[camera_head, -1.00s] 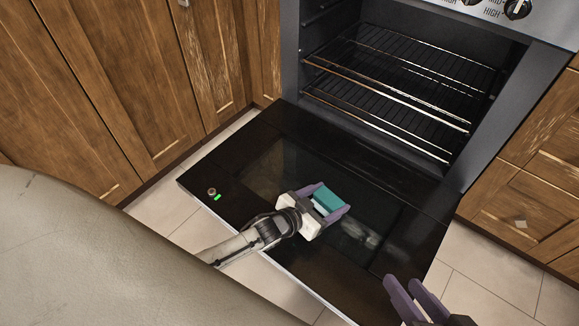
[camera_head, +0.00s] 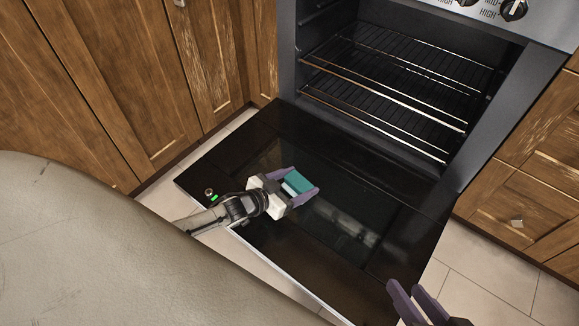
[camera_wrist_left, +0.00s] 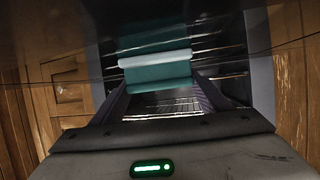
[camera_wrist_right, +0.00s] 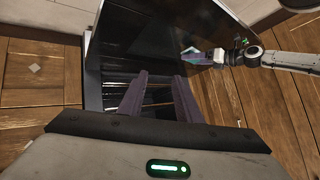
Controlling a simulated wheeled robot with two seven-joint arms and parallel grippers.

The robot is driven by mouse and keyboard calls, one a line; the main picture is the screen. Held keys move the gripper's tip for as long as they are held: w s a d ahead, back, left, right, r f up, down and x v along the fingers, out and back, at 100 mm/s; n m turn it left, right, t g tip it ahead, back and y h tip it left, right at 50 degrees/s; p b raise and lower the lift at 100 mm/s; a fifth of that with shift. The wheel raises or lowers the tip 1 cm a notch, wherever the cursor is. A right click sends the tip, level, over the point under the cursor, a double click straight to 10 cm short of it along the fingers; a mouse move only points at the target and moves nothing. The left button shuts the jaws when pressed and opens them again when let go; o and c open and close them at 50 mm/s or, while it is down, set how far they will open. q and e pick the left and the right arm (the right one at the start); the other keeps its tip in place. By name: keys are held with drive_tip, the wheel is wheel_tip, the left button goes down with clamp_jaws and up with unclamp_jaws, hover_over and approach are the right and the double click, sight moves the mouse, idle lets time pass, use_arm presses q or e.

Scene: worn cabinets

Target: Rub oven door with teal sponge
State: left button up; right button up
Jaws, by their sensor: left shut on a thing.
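The oven door (camera_head: 230,160) hangs open and lies flat, its black glass facing up. My left gripper (camera_head: 304,190) is over the middle-left of the door, shut on the teal sponge (camera_head: 298,181). The sponge shows between the purple fingers in the left wrist view (camera_wrist_left: 155,75), with a white strip along it. It sits at or very near the glass; I cannot tell whether it presses on it. My right gripper (camera_head: 414,300) is by the door's front right edge, fingers apart and empty; it also shows in the right wrist view (camera_wrist_right: 157,95).
The oven cavity (camera_head: 390,85) behind the door holds wire racks. Wooden cabinets stand left (camera_head: 110,90) and right (camera_head: 530,200). Tiled floor (camera_head: 490,270) shows around the door.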

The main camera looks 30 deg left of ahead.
use_arm(q)
drive_tip(key=shift+a, duration=0.95)
wheel_tip(320, 180, up, 4)
drive_tip(key=p, duration=0.2)
drive_tip(key=shift+d+r+p, duration=0.1)
drive_tip(key=shift+p, duration=0.25)
drive_tip(key=shift+r+p, duration=1.5)
drive_tip(key=shift+p, duration=0.05)
drive_tip(key=shift+r+p, duration=0.65)
drive_tip(key=shift+r, duration=0.2)
use_arm(e)
drive_tip(key=d, duration=0.1)
drive_tip(key=s+d+h, duration=0.1)
drive_tip(key=d, duration=0.1)
drive_tip(key=d+m+h, duration=0.1)
drive_tip(key=shift+s+d+f, duration=0.15)
drive_tip(key=shift+d+f, duration=0.05)
drive_tip(key=shift+f, duration=0.2)
